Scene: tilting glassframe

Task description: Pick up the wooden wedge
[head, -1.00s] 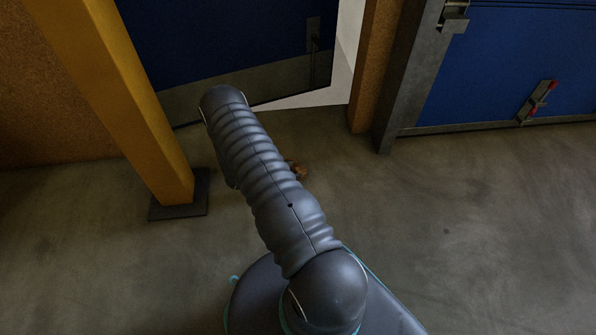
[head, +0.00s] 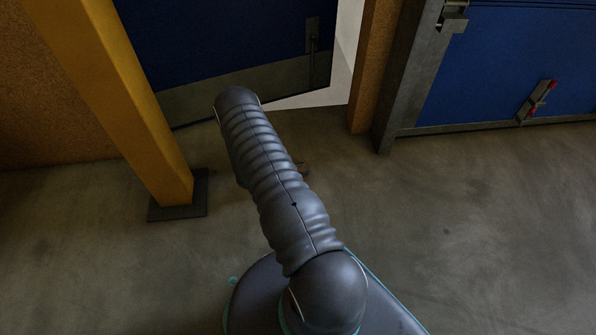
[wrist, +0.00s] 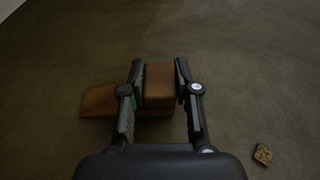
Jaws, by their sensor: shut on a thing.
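The wooden wedge (wrist: 158,82) is brown and sits between the fingers of my gripper (wrist: 159,88) in the wrist view. The gripper is shut on it, one finger on each side. A flat, lighter brown part (wrist: 98,101) extends to the left behind the left finger; I cannot tell if it belongs to the wedge. In the head view my arm hides the gripper and most of what is below it.
A small speckled brown piece (wrist: 263,154) lies on the floor right of the gripper. A yellow post (head: 135,110) with a dark foot plate stands left of my arm. A blue door (head: 230,45) stands ajar behind. The floor to the right (head: 480,220) is clear.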

